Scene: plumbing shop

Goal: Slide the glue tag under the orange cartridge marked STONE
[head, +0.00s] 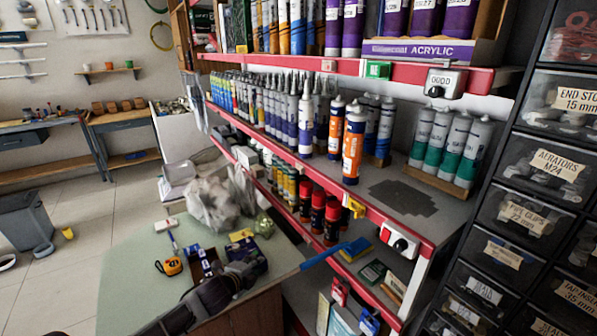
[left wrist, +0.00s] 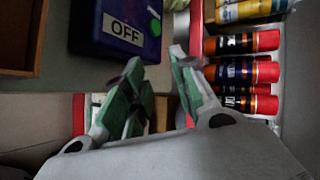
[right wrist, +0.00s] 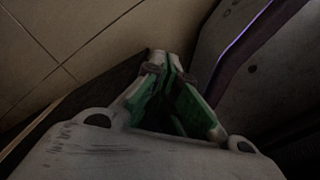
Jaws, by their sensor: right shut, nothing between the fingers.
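Two orange-and-white cartridges stand on the middle shelf. The front orange cartridge (head: 352,150) is near the shelf's red edge, and the other orange cartridge (head: 336,130) is behind it to the left. Their lettering is too small to read. A yellow tag (head: 356,210) is on the red edge just below and right of the front cartridge; I cannot tell whether it is the glue tag. My left gripper (head: 250,262) is low over the table, open and empty in the left wrist view (left wrist: 157,60). My right gripper (right wrist: 165,62) is shut and empty, outside the head view.
A green tag (head: 377,70) and a grey counter (head: 444,83) are on the upper red edge. A white device (head: 400,243) sits on the middle edge. Red-capped cans (head: 318,210) stand below. A blue box marked OFF (left wrist: 118,28) is near my left fingers. Drawers (head: 530,215) stand at right.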

